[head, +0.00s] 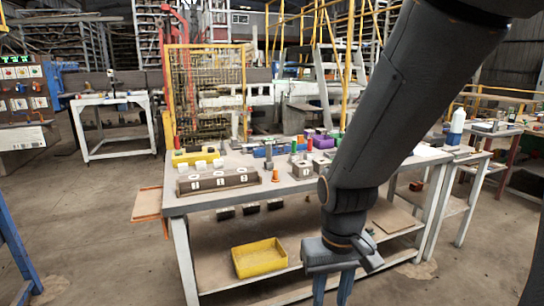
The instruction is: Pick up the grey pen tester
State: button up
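My gripper (333,288) hangs at the bottom of the head view, in front of the workbench (240,200). Its two fingers point down with a gap between them, and nothing shows in the gap. The fingertips run to the picture's lower edge. I cannot make out a grey pen tester for certain. Small upright items stand at the back of the bench top, among them a green one (294,147) and a red one (309,144), too small to identify. My arm hides part of the bench's right side.
A brown block marked with numbers (218,181), an orange cone (275,175) and a grey block with a hole (303,169) are on the bench. A yellow tray (260,258) sits on the lower shelf. A white bottle (456,127) stands at right. Floor at left is clear.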

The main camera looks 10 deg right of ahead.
aim_at(267, 142)
jog(key=z, duration=0.85)
jog(key=i, duration=0.7)
jog(key=u, duration=0.05)
